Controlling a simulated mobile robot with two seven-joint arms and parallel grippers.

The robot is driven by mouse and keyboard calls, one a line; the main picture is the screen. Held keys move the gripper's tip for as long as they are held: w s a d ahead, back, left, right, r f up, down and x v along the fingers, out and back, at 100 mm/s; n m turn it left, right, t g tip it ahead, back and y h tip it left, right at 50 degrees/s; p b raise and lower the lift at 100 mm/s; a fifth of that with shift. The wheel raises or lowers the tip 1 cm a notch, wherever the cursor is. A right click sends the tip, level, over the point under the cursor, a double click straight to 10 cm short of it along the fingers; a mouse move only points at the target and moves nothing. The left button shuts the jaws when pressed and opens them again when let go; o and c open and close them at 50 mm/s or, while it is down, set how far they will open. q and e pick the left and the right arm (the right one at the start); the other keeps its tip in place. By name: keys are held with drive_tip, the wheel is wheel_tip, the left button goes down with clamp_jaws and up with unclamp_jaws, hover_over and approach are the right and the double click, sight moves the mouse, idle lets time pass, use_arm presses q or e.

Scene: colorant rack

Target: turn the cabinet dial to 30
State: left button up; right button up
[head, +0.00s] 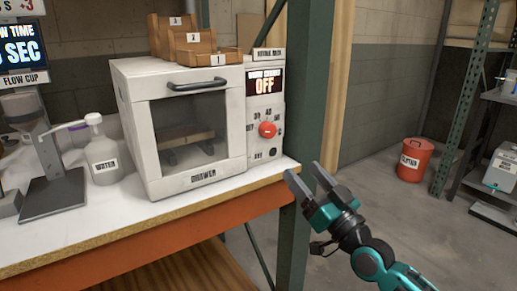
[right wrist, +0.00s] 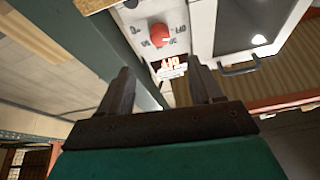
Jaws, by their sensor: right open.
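The white drying cabinet (head: 195,185) stands on the bench, with a dark window and a grey door handle. Its control panel is on the right side, with a display (head: 265,85) reading OFF. Below the display is the red dial (head: 267,130), ringed by small markings; I cannot tell its exact setting. The dial also shows in the right wrist view (right wrist: 160,36), upper middle, beyond the fingers. My right gripper (head: 306,178) is open and empty, in front of the bench edge, below and right of the dial, apart from it. My left gripper is not in view.
A green post (head: 309,110) rises right beside the cabinet. A water bottle (head: 103,155) and a flow cup stand (head: 50,180) are left of it. A red bucket (head: 414,160) stands on the floor at the right.

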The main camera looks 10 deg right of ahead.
sight(271, 133)
drive_tip(key=x, duration=1.2)
drive_tip(key=shift+w+r+b, duration=0.2)
drive_tip(key=shift+b, duration=0.15)
